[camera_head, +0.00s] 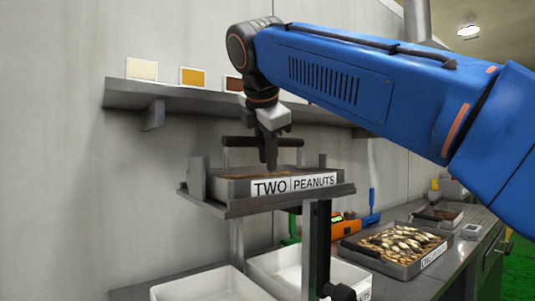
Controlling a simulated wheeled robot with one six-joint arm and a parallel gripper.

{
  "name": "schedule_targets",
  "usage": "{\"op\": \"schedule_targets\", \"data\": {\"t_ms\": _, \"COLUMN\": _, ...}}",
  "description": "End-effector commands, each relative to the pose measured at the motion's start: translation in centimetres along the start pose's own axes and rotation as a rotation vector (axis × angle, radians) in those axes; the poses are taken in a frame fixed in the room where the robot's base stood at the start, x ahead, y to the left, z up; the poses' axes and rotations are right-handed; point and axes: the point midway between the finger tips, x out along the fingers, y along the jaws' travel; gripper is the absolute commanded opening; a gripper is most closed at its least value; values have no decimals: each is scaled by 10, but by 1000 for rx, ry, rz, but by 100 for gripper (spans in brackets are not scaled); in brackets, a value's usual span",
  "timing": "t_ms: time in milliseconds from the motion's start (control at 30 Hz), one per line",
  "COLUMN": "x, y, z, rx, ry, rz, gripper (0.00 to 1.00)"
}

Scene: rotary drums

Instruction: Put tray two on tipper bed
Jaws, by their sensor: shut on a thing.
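Tray two (237,188), a shallow grey tray labelled "TWO PEANUTS" with a brown layer inside, sits level on or just above the tipper bed (240,208). The bed is a grey raised platform with short corner uprights on a post. A dark handle bar (236,142) rises over the tray. My gripper (268,158) points down at the middle of this bar and is shut on it. The fingers hide the bar's middle. Any small gap between the tray's underside and the bed cannot be made out.
Two white bins (205,284) stand below the bed. An orange tool (346,226) and a blue tool (371,206) lie behind. A wall shelf (180,92) with sample cards runs behind my gripper.

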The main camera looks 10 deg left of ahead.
Motion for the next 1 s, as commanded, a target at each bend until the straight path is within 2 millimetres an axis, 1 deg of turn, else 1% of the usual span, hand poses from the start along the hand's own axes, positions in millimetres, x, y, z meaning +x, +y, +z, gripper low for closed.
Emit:
{"op": "schedule_targets", "data": {"t_ms": 167, "x": 0, "y": -1, "z": 0, "rx": 1, "ry": 0, "rz": 2, "gripper": 0}}
{"op": "schedule_targets", "data": {"t_ms": 200, "x": 2, "y": -1, "z": -1, "rx": 0, "ry": 0, "rz": 0, "gripper": 23}}
{"op": "schedule_targets", "data": {"t_ms": 267, "x": 1, "y": -1, "z": -1, "rx": 0, "ry": 0, "rz": 0, "gripper": 37}}
{"op": "schedule_targets", "data": {"t_ms": 567, "x": 1, "y": -1, "z": 0, "rx": 0, "ry": 0, "rz": 0, "gripper": 37}}
{"op": "schedule_targets", "data": {"t_ms": 667, "x": -3, "y": 0, "z": 0, "rx": 0, "ry": 0, "rz": 1, "gripper": 37}}
{"op": "schedule_targets", "data": {"t_ms": 767, "x": -14, "y": 1, "z": -1, "rx": -1, "ry": 1, "rz": 2, "gripper": 37}}
{"op": "schedule_targets", "data": {"t_ms": 867, "x": -31, "y": 1, "z": -1, "rx": -1, "ry": 1, "rz": 3, "gripper": 37}}
{"op": "schedule_targets", "data": {"t_ms": 1000, "x": -59, "y": 1, "z": -1, "rx": -1, "ry": 2, "rz": 3, "gripper": 37}}
